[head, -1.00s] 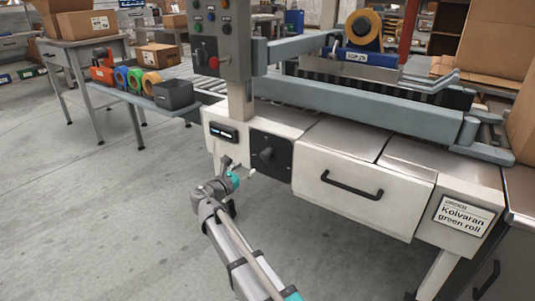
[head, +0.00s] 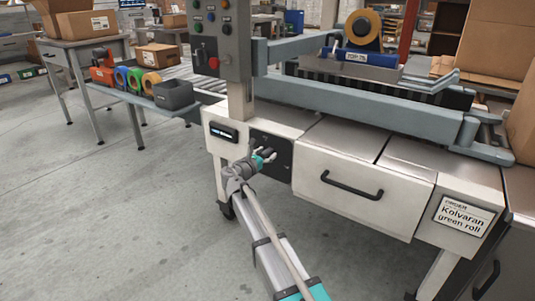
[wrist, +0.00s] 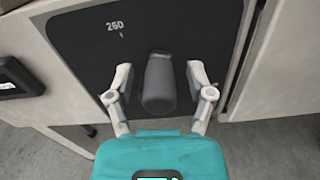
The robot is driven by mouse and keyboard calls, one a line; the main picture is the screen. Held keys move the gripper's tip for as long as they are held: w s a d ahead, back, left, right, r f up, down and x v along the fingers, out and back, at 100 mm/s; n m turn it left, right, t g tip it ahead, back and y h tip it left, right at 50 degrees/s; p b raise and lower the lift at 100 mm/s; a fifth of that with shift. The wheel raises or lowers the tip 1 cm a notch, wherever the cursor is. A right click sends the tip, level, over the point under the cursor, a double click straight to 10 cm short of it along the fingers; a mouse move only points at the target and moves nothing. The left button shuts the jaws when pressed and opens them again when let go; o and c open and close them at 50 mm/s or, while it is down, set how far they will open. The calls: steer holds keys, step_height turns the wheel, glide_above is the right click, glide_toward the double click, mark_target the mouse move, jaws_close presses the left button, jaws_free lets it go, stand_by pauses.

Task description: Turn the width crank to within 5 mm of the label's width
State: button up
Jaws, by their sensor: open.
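The width crank's dark grey knob (wrist: 159,85) stands out from a black panel in the wrist view. The number 260 and a small white tick show on the panel above it. My gripper (wrist: 160,72) is open, with one finger on each side of the knob and a gap visible on both sides. In the head view my gripper (head: 264,156) is at the black panel (head: 284,147) and hides most of the knob. A small dark display (head: 223,132) sits left of the panel; I cannot read its figures. An order label (head: 463,214) reads "Kolvaran green roll".
A drawer with a black handle (head: 352,186) is right of the panel. A control box (head: 218,35) with buttons stands above. Coloured tape rolls (head: 136,80) and a grey bin (head: 173,94) are on the left shelf. The floor at left is clear.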

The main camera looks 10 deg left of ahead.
steer(key=shift+w+d, duration=0.1)
steer(key=shift+w, duration=0.2)
jaws_close()
